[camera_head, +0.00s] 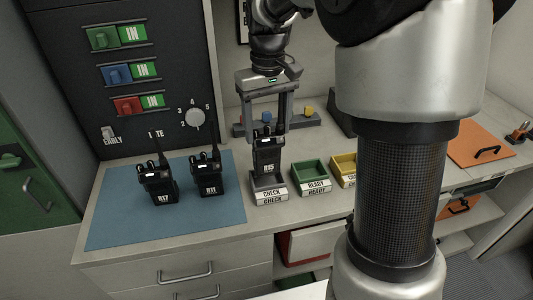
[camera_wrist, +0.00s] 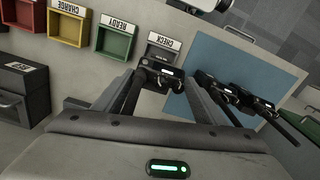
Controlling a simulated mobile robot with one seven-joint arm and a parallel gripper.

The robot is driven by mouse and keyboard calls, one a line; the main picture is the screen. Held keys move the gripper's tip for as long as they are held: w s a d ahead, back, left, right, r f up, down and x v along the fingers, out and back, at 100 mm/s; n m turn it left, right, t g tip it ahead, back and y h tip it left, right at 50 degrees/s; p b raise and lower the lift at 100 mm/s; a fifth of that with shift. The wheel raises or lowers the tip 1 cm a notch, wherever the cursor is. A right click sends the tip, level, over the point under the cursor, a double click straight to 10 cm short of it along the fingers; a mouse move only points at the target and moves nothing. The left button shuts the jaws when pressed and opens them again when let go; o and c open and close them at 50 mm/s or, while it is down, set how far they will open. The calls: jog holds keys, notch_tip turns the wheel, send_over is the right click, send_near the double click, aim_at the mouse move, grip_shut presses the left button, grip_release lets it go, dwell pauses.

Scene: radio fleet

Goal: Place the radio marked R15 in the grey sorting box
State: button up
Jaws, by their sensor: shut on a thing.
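The black radio marked R15 (camera_head: 268,158) is upright between the fingers of my gripper (camera_head: 268,138), which is shut on it. The grey sorting box (camera_head: 268,197), labelled CHECK, is directly below the radio in the head view. The radio's lower end overlaps the back of the box; I cannot tell whether it touches the floor of the box. In the wrist view, the radio's top (camera_wrist: 158,73) shows between my fingers, with the grey box (camera_wrist: 163,47) just beyond it.
Radios R17 (camera_head: 159,184) and R11 (camera_head: 209,180) stand on the blue mat (camera_head: 120,215) to the left. A green READY box (camera_head: 310,176) and a yellow CHARGE box (camera_head: 343,166) are to the right. A rail with coloured blocks (camera_head: 306,119) is behind.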

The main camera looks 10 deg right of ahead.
aim_at(267, 145)
jog(key=shift+f, duration=2.8)
jog(key=shift+f, duration=0.2)
jog(key=o, duration=1.9)
jog(key=shift+c, duration=0.2)
jog(key=shift+r, duration=0.1)
